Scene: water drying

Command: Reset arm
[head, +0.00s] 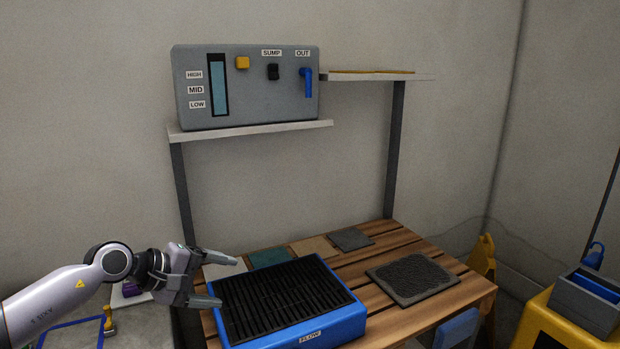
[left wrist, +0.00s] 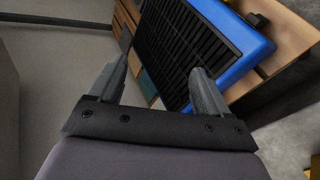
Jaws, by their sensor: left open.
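My left arm comes in from the left in the head view. Its left gripper (head: 222,280) is open and empty, just left of a blue box with a black slatted grate (head: 285,297) labelled FLOW. The left wrist view shows the two open fingers of the left gripper (left wrist: 160,90) with nothing between them; the blue box (left wrist: 258,46) lies beyond them at the upper right. I cannot tell whether the lower finger touches the box. My right gripper is in neither view.
The blue box and a dark textured mat (head: 412,278) sit on a wooden slatted table (head: 385,325). Several flat squares lie behind the box. A grey control panel (head: 250,110) stands on a shelf (head: 250,130) above. A yellow bin (head: 545,325) stands at the right.

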